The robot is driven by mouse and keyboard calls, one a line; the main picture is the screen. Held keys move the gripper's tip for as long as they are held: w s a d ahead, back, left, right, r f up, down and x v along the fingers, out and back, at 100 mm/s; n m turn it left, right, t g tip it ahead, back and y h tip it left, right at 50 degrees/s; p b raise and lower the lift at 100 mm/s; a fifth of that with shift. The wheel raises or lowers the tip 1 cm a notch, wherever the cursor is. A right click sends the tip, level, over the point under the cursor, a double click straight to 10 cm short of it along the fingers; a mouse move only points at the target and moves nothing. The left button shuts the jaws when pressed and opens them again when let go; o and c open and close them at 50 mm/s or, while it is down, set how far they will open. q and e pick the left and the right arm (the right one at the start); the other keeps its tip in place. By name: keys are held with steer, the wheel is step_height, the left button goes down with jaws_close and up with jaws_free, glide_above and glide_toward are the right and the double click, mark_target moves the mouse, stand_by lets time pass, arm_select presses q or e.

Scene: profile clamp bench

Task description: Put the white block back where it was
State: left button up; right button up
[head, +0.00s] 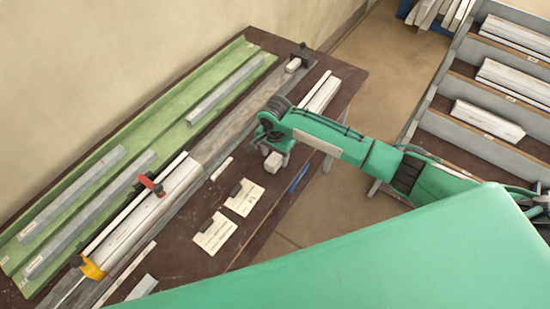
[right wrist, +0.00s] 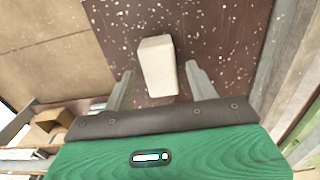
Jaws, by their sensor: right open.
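A small white block (head: 273,162) sits on the dark bench top just below my right gripper (head: 271,147) in the head view. In the right wrist view the white block (right wrist: 157,66) shows between the two fingers of my open right gripper (right wrist: 159,72), with a gap on each side. I cannot tell how far the fingertips are above it. A second small pale block (head: 293,65) sits at the far end of the grey rail (head: 220,137). My left gripper is not in view.
A clamp with a red handle (head: 152,184) and a yellow piece (head: 92,269) are on the white profile. Two paper cards (head: 244,197) lie on the bench near a blue pen (head: 299,178). A green tray (head: 110,145) holds grey bars. A shelf rack (head: 455,90) stands right.

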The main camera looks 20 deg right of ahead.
mark_target(275, 158)
step_height(275, 158, up, 10)
steer(key=b, duration=0.1)
steer(key=shift+a+f, duration=0.1)
steer(key=shift+f, duration=0.05)
stand_by(0.5)
